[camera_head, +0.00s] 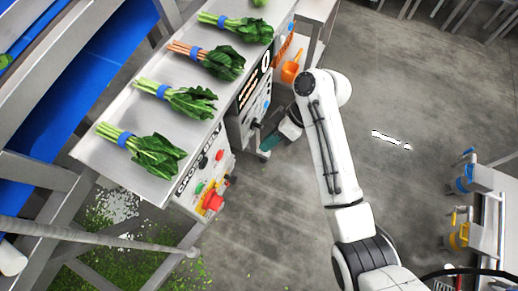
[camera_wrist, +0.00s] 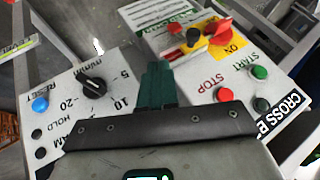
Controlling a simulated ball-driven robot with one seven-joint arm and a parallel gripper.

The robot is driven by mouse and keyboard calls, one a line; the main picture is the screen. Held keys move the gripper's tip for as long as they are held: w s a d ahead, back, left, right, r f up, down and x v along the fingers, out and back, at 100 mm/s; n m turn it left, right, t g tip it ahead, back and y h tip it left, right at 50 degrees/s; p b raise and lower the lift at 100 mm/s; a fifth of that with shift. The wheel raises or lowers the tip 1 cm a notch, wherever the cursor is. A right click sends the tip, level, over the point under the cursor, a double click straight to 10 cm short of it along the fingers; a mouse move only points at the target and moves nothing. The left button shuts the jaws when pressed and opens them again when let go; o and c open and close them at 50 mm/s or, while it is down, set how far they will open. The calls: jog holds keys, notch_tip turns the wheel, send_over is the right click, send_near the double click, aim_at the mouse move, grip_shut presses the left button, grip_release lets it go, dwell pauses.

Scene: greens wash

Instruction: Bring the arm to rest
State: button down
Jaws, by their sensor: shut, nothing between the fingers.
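My white arm (camera_head: 330,150) reaches up from the lower right and bends at its elbow. My gripper (camera_head: 270,142) is beyond the elbow, beside the machine's control panels and over the floor gap. In the wrist view my gripper (camera_wrist: 155,82) shows dark green fingers pressed together with nothing between them. The fingers appear in front of the gap between two control panels; whether they touch anything cannot be told.
A panel with a black knob (camera_wrist: 92,87) and blue button (camera_wrist: 40,105) is on the left; another has a red stop button (camera_wrist: 224,94) and red switch (camera_wrist: 221,31). Banded greens bunches (camera_head: 158,156) lie on a metal table (camera_head: 110,155). The grey floor (camera_head: 420,100) right of my arm is mostly clear.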

jog(key=shift+v, duration=0.8)
jog(key=s+d+f+m+t+h, duration=0.2)
jog(key=s+d+f+m, duration=0.2)
jog(key=s+d, duration=0.25)
jog(key=s+d+f+m+t+h, duration=0.1)
jog(key=s+d+f+m, duration=0.4)
jog(key=d, duration=0.3)
jog(key=s+d+r+m+h, duration=0.2)
jog(key=s+d+m, duration=0.1)
jog(key=s+d, duration=0.3)
jog(key=s+d+r+m+t+h, duration=0.1)
jog(key=s+d+r+m+h, duration=0.1)
jog(key=s+d, duration=0.4)
jog(key=s+m, duration=0.1)
jog(key=s, duration=0.1)
jog(key=shift+s+d, duration=0.25)
jog(key=shift+d, duration=0.1)
jog(key=shift+f, duration=0.1)
